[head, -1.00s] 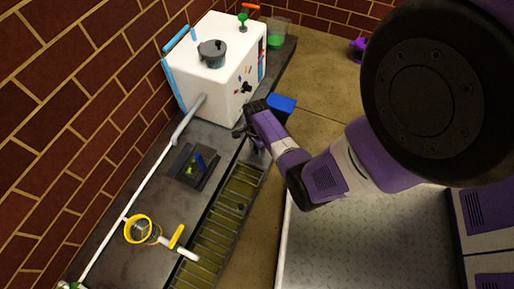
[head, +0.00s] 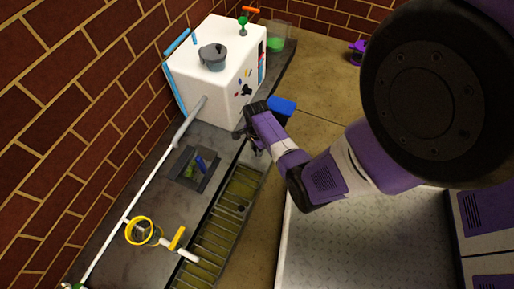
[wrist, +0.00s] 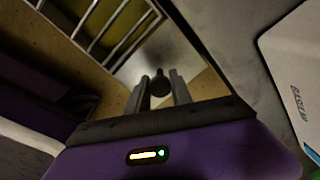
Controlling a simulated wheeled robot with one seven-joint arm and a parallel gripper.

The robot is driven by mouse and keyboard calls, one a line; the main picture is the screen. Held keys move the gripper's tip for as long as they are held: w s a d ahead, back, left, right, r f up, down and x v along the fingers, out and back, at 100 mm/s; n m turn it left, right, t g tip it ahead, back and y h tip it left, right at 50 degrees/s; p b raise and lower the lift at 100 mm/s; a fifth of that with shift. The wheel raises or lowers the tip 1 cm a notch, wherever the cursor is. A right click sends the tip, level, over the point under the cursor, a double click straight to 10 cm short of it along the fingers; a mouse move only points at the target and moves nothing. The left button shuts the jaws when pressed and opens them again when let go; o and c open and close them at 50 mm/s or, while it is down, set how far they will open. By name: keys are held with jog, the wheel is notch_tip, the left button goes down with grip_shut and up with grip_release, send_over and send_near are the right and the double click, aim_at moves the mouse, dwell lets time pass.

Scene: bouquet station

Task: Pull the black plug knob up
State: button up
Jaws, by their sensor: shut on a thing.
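The black plug knob (wrist: 160,84) shows in the wrist view as a small dark round shape between the two finger tips. My gripper (wrist: 161,88) is shut on it, with one finger on each side. In the head view my gripper (head: 252,143) is at the counter's front edge, below the white box and beside the grate. The knob cannot be made out there.
The white box (head: 218,85) with a grey pot (head: 212,57) on top stands close behind my gripper. A dark square basin (head: 188,181), a yellow ring (head: 143,231) and a slatted grate (head: 222,222) lie nearer. A blue bin (head: 283,105) is to the right.

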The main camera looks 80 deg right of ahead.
jog(key=shift+r+p, duration=1.15)
jog(key=o, duration=1)
jog(key=shift+o, duration=0.2)
notch_tip(320, 180, up, 9)
jog(key=p, duration=0.9)
